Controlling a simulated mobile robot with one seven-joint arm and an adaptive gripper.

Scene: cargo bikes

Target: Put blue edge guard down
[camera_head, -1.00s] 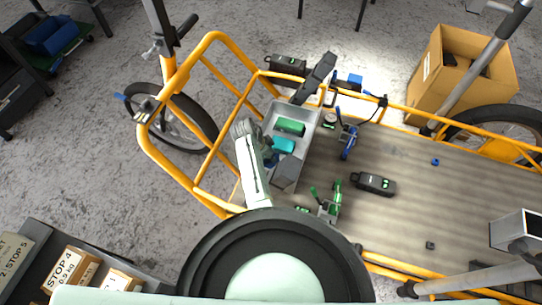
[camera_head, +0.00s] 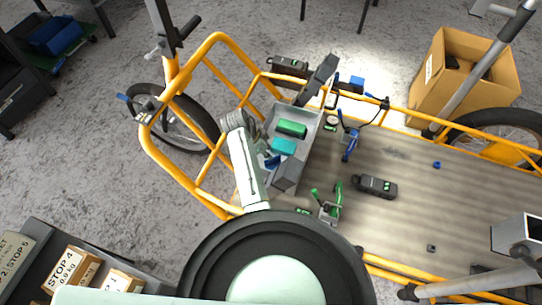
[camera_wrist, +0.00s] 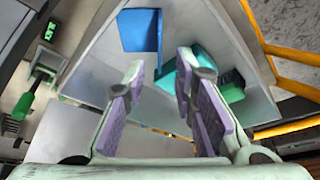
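A blue piece, which looks like the blue edge guard (camera_wrist: 140,30), lies inside a grey bin (camera_wrist: 228,42) in the wrist view, beyond my fingertips and not between them. In the head view the blue piece (camera_head: 272,162) shows in the lower part of the bin (camera_head: 308,137), partly hidden by my arm. My gripper (camera_wrist: 160,68) is open and empty over the bin, with bare grey surface visible between its fingers. In the head view my fingers cannot be made out. A teal piece (camera_head: 284,147) and a green piece (camera_head: 292,128) lie in the same bin.
The bin stands at the left end of the cargo bike deck (camera_head: 400,225), inside orange rails (camera_head: 212,160). A green clamp (camera_head: 332,205), a blue clamp (camera_head: 349,142) and a black device (camera_head: 374,186) are right of it. The deck farther right is mostly clear.

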